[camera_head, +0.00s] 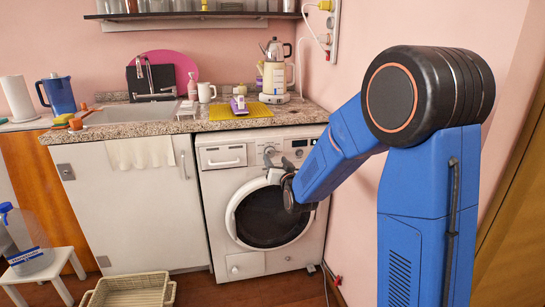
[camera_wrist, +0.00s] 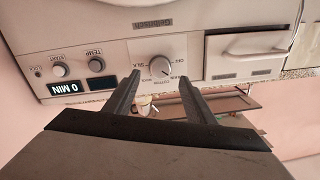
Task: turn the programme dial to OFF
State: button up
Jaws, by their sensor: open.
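The programme dial (camera_wrist: 160,67) is a round silver-white knob on the white washing machine's panel, with small labels around it. The wrist view is upside down. A dark mark on the dial points toward the lower right of that picture; I cannot tell surely which label it meets. My gripper (camera_wrist: 160,77) is open, with one dark finger on each side of the dial in the picture. I cannot tell whether the fingers touch it. In the head view, the dial (camera_head: 269,151) is on the machine's panel and my gripper (camera_head: 287,168) is close to it at the right.
The washing machine (camera_head: 218,195) has a round door, a detergent drawer (camera_wrist: 250,50), START and TEMP buttons (camera_wrist: 96,65), and a display (camera_wrist: 65,86) reading 0 MIN. A granite counter (camera_head: 175,125) overhangs it. A basket (camera_head: 130,290) is on the floor.

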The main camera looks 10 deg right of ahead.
aim_at(271, 154)
jog(key=shift+w+a, duration=0.15)
jog(key=shift+w, duration=2.55)
jog(key=c, duration=1)
jog(key=shift+c, duration=0.2)
jog(key=shift+n, duration=0.3)
jog(key=n, duration=0.9)
jog(key=shift+a, duration=0.1)
